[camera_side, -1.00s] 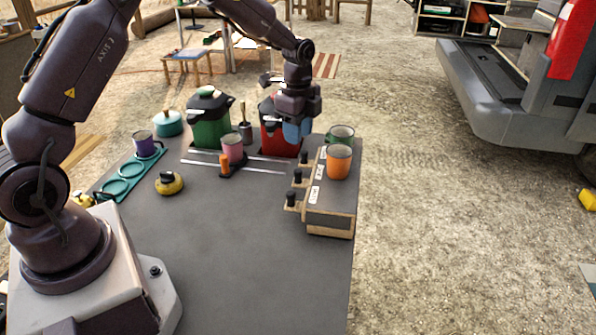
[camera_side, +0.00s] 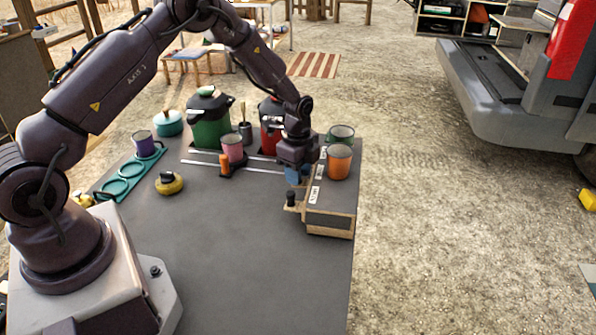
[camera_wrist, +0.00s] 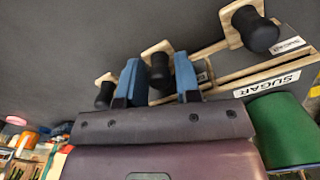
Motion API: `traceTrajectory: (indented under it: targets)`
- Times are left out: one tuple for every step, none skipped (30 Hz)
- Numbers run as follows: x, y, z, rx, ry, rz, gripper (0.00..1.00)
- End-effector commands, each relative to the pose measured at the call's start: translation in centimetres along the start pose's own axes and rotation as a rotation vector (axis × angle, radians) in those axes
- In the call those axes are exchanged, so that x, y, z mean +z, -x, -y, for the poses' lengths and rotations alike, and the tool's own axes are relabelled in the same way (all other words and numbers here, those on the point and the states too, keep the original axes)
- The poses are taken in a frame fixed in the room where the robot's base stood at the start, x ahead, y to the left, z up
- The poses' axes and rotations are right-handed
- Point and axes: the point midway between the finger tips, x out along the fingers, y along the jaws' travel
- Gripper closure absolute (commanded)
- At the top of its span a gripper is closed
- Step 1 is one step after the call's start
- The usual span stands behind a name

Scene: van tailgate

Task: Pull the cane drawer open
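The small drawer box (camera_side: 330,217) stands near the table's right edge, with dark knobs on wooden drawer fronts along its left side. In the wrist view three knobs show: one at the left (camera_wrist: 104,95), a middle knob (camera_wrist: 158,72) and a larger, nearer-looking one (camera_wrist: 255,32). My gripper (camera_side: 297,174) is lowered at the knobs, hiding the farther ones from the side. Its blue fingers (camera_wrist: 158,80) are open, one on each side of the middle knob; contact is unclear. A label (camera_wrist: 273,86) reads SUGAR; I see no readable "cane" label. The drawers appear shut.
An orange mug (camera_side: 339,163) and a green mug (camera_side: 341,134) stand on the box. The table's front middle (camera_side: 220,240) is clear.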

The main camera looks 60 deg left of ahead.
Motion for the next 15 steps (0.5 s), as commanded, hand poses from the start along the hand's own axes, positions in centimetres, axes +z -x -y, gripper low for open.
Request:
traceTrajectory:
  targets:
    - [0.0,0.0,0.0,0.0,0.0,0.0,0.81]
    - [0.0,0.0,0.0,0.0,0.0,0.0,0.88]
    - [0.0,0.0,0.0,0.0,0.0,0.0,0.97]
    - [0.0,0.0,0.0,0.0,0.0,0.0,1.0]
    - [0.0,0.0,0.0,0.0,0.0,0.0,1.0]
    - [0.0,0.0,0.0,0.0,0.0,0.0,1.0]
    - [0.0,0.0,0.0,0.0,0.0,0.0,1.0]
    - [0.1,0.0,0.0,0.0,0.001,0.0,1.0]
    - [0.3,0.0,-0.1,0.0,0.002,0.0,1.0]
    - [0.6,0.0,-0.2,0.0,0.003,0.001,1.0]
    - [1.1,0.1,-0.3,0.0,0.004,0.001,1.0]
    - [1.8,0.0,-0.6,0.002,0.005,0.001,1.0]
    - [2.5,0.1,-0.9,0.002,0.007,0.001,1.0]
    - [3.1,0.1,-1.1,0.001,0.008,0.0,1.0]
    - [3.9,0.1,-1.5,0.001,0.007,0.0,1.0]
